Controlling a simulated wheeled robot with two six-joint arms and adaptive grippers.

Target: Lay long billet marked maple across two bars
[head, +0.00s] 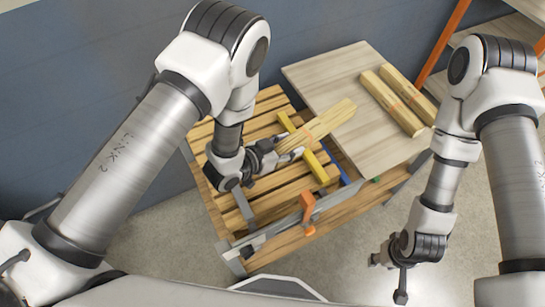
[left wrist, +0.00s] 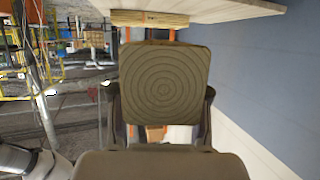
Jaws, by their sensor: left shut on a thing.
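My left gripper (head: 283,157) is shut on a long pale wood billet (head: 325,122), which points up and right over the slatted bench. In the left wrist view, the billet's ringed end (left wrist: 163,85) sits between the two fingers. No maple mark is readable on it. A yellow bar (head: 316,167) crosses beneath the billet; I cannot tell whether they touch. A blue bar (head: 344,177) shows partly at the bench's right side, mostly hidden. My right gripper (head: 388,277) hangs low at the right over the floor, its fingers apart and empty.
Two more billets (head: 388,103) (head: 409,92) lie side by side on the pale table (head: 330,72) at the bench's right. An orange clamp (head: 307,207) stands at the slatted bench's (head: 228,212) front edge. An orange-framed rack (head: 440,52) is at the back right.

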